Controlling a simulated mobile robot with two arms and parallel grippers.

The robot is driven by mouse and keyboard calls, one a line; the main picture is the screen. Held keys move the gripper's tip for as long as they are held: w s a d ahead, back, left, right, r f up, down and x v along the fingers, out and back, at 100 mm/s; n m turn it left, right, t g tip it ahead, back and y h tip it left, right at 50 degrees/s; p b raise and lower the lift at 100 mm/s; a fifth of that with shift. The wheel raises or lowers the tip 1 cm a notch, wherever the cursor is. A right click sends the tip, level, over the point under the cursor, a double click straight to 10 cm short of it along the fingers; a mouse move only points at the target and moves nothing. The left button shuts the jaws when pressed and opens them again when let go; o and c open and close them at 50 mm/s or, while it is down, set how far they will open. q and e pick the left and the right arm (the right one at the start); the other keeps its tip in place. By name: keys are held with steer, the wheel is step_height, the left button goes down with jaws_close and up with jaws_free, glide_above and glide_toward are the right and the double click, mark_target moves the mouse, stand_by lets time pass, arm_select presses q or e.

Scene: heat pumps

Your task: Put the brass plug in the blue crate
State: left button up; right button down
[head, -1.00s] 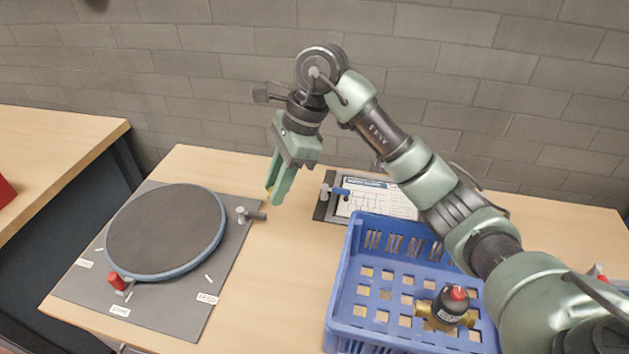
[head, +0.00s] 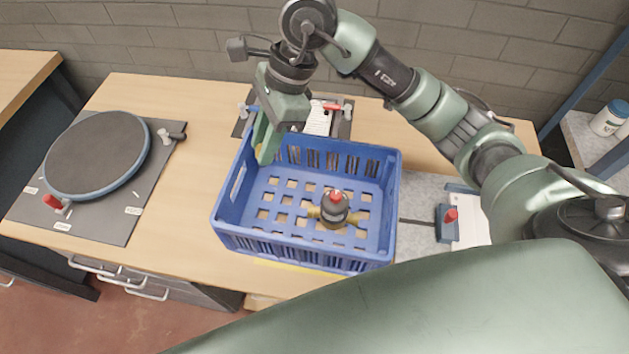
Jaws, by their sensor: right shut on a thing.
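My right gripper (head: 264,140) points down at the far left corner of the blue crate (head: 310,250), its fingertips seen against the inside of the crate's wall. It is shut on a small brass piece, the brass plug (head: 259,148), of which only a little shows between the green fingers. How high the plug is above the crate floor is hard to tell. The blue crate stands on the wooden bench and holds a dark valve with a red cap and brass ends (head: 335,208). My left gripper is not in view.
A round dark plate (head: 98,152) on a grey board lies on the bench's left. A board with a paper sheet (head: 318,122) and small valves is behind the crate. A blue box with a red knob (head: 447,222) is right of the crate. A white bottle (head: 608,118) stands far right.

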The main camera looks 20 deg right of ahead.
steer(key=shift+f, duration=0.3)
steer(key=p, duration=0.4)
glide_toward(272, 209)
steer(key=x, duration=0.5)
steer(key=shift+a, duration=0.35)
steer(key=shift+f, duration=0.5)
steer(key=shift+f+b, duration=0.2)
steer(key=shift+b, duration=0.15)
steer(key=c, duration=1.2)
jaws_free()
steer(key=shift+r, duration=0.1)
steer(key=shift+o, duration=0.2)
